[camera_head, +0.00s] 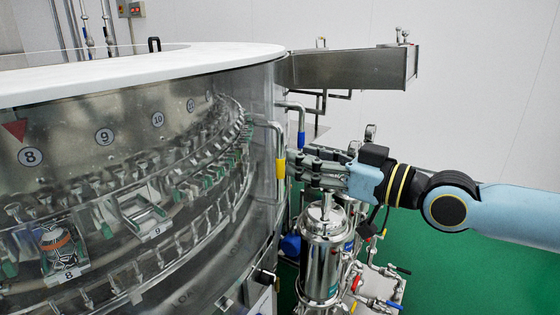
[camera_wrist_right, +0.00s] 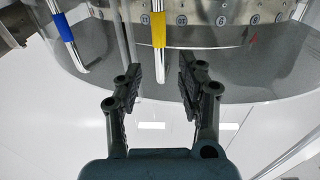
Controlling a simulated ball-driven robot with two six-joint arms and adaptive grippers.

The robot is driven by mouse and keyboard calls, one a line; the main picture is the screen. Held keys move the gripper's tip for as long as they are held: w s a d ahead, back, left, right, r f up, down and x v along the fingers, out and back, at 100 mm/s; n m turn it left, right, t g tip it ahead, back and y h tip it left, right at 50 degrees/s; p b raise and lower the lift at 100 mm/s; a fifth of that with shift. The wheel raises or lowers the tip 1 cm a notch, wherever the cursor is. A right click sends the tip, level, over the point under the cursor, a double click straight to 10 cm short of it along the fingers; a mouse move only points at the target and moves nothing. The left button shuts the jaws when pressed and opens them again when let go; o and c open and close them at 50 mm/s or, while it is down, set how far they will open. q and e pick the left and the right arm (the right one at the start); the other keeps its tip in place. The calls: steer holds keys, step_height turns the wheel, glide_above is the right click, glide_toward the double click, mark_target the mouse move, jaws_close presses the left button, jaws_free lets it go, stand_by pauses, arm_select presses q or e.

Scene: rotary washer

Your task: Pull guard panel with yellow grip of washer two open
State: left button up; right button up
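The washer's curved clear guard panel (camera_head: 262,205) stands at the right side of the round machine. Its bent metal handle carries a yellow grip (camera_head: 281,168), which also shows in the right wrist view (camera_wrist_right: 158,30). My right gripper (camera_head: 300,166) is just right of the yellow grip in the head view. In the wrist view my right gripper (camera_wrist_right: 160,75) is open, with its two fingers apart. The handle's lower bare end lies in line with the gap between them, and the yellow part is beyond the tips. I cannot tell whether they touch. My left gripper is not in view.
A second handle with a blue grip (camera_head: 301,138) is close behind; it also shows in the wrist view (camera_wrist_right: 62,28). A steel chute (camera_head: 350,68) juts out above. A steel filter vessel (camera_head: 322,262) with pipes and valves stands below my right gripper.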

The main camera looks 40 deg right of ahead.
mark_target(283, 153)
steer(key=b+x, duration=0.2)
steer(key=x, duration=0.3)
steer(key=shift+w+a+b, duration=0.15)
steer(key=shift+w+b, duration=0.2)
steer(key=shift+w, duration=0.05)
steer(key=c, duration=0.8)
jaws_close()
steer(key=shift+w+f, duration=0.1)
